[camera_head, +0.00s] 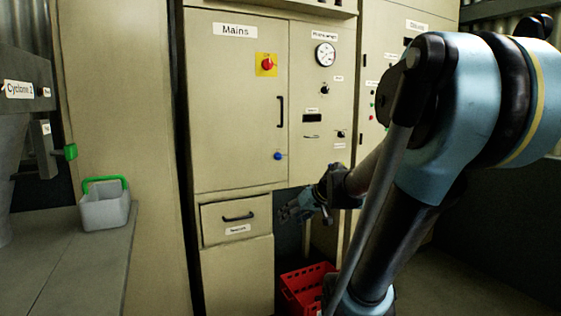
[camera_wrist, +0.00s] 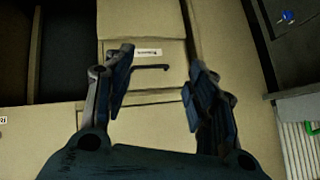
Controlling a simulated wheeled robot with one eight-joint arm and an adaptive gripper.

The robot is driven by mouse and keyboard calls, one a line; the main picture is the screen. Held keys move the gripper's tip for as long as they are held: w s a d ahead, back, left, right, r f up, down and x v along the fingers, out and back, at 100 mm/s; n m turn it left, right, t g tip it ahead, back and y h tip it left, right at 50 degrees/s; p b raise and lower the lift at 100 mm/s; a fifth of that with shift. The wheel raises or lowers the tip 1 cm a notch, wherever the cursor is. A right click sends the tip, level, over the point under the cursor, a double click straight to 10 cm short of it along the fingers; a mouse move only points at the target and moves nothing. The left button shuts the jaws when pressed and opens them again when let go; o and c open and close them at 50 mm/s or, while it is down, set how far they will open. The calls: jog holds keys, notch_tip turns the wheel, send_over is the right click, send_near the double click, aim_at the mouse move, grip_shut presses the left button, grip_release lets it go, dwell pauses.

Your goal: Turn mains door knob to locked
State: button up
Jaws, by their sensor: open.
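The Mains door (camera_head: 232,110) is a tall beige cabinet door, shut, with a black vertical handle (camera_head: 280,112). A small blue knob (camera_head: 278,156) sits near its lower right edge. I cannot read its position at this size. A red rotary switch (camera_head: 267,64) on a yellow plate is higher on the same door.
A drawer (camera_head: 222,217) with a black handle is below the door; it shows upside down in the wrist view (camera_wrist: 120,53). A red crate (camera_head: 306,290) is on the floor. A grey basket (camera_head: 105,208) with green handle stands on the left bench. My arm covers part of the right cabinet.

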jog(key=w+r+t+y, duration=0.2)
jog(key=w+r+t, duration=0.35)
jog(key=w, duration=0.85)
jog(key=t, duration=0.4)
send_near(280, 157)
jog(key=shift+m, duration=0.3)
jog(key=x, duration=0.9)
jog(key=shift+w, duration=0.2)
jog(key=shift+c, duration=0.2)
grip_shut()
